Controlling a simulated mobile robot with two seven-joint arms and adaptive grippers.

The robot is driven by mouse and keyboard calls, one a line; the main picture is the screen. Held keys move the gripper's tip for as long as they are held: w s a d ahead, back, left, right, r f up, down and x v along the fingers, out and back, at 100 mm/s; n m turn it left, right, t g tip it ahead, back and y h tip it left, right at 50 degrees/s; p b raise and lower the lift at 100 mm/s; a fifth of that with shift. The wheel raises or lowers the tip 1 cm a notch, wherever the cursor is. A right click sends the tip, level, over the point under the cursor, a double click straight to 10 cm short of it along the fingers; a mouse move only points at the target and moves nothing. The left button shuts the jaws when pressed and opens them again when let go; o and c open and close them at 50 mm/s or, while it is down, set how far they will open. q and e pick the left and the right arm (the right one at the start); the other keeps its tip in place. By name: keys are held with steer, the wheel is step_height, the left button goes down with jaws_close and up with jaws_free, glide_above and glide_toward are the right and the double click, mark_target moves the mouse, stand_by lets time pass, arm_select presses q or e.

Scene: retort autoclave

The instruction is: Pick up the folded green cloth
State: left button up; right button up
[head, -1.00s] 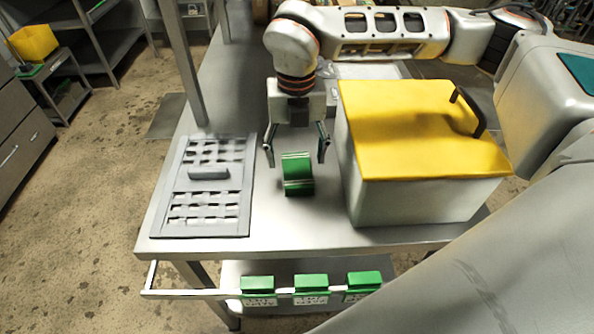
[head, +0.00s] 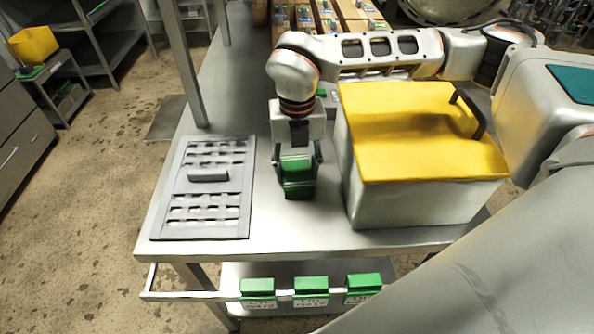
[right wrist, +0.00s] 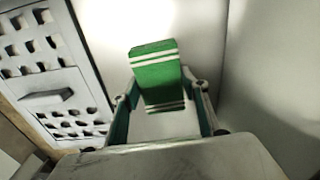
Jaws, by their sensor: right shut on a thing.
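The folded green cloth (head: 298,185) has white stripes and is on the steel table between the grey slotted tray and the yellow-lidded box. My right gripper (head: 297,165) has come down over it from behind, and its fingers are shut on the cloth's two sides. In the right wrist view the cloth (right wrist: 160,77) sits between the two fingers (right wrist: 162,100). I cannot tell whether it is clear of the table top. My left gripper is not in view.
The yellow-lidded box (head: 420,130) with a dark handle stands close on the right. The grey slotted tray (head: 243,205) lies on the left. The steel table's (head: 300,235) front strip is clear.

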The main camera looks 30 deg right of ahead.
mark_target(297, 171)
steer(key=shift+r, duration=0.15)
step_height(297, 171, up, 20)
steer(key=p, duration=0.1)
steer(key=shift+o, duration=0.2)
steer(key=shift+s+f, duration=0.1)
steer(key=shift+f, duration=0.1)
stand_by(0.3)
